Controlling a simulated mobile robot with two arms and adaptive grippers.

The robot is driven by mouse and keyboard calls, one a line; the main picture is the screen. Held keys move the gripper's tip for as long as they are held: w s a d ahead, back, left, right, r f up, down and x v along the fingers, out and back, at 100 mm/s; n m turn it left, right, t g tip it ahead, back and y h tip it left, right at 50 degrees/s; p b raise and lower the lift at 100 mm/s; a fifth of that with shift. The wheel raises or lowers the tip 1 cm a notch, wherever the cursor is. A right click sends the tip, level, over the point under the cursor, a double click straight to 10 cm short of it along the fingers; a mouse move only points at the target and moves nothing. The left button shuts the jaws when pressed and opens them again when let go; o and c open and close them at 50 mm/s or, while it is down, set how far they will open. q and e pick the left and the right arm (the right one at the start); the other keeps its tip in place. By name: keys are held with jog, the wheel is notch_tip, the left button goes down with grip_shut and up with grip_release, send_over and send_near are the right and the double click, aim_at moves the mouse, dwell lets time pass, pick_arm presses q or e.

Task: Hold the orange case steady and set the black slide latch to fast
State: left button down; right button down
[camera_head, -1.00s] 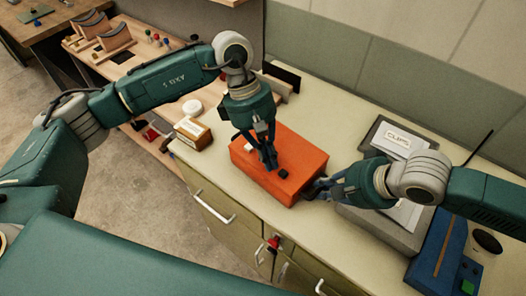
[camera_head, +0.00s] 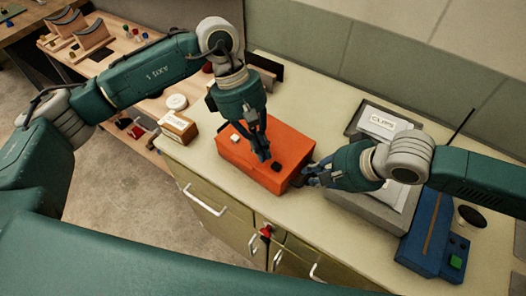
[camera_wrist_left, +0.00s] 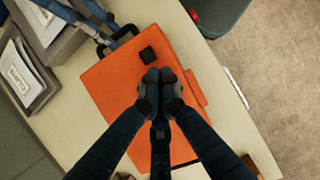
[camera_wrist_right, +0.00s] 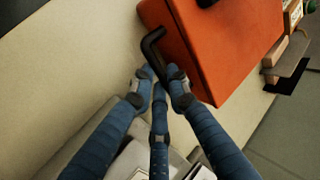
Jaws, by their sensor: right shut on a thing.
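The orange case (camera_head: 240,155) lies on the counter, and its top also fills the middle of the left wrist view (camera_wrist_left: 112,85). The black slide latch (camera_head: 276,167) is a small dark block on its top; it also shows in the left wrist view (camera_wrist_left: 147,54). My left gripper (camera_head: 264,157) points down over the case, fingertips together just beside the latch, with nothing seen between them; contact is unclear. My right gripper (camera_head: 308,176) is at the case's right end, shut on the black handle (camera_wrist_right: 152,45). The latch's setting marks cannot be read.
A blue device (camera_head: 428,238) is farther right. A small wooden box (camera_head: 178,127) sits at left. The counter's front edge is close.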

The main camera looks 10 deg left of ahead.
jog(key=shift+r, duration=0.1)
pick_arm(q)
jog(key=v, duration=1)
jog(key=shift+r, duration=0.3)
jog(key=shift+a, duration=0.15)
pick_arm(e)
jog(key=c, duration=1.6)
grip_release()
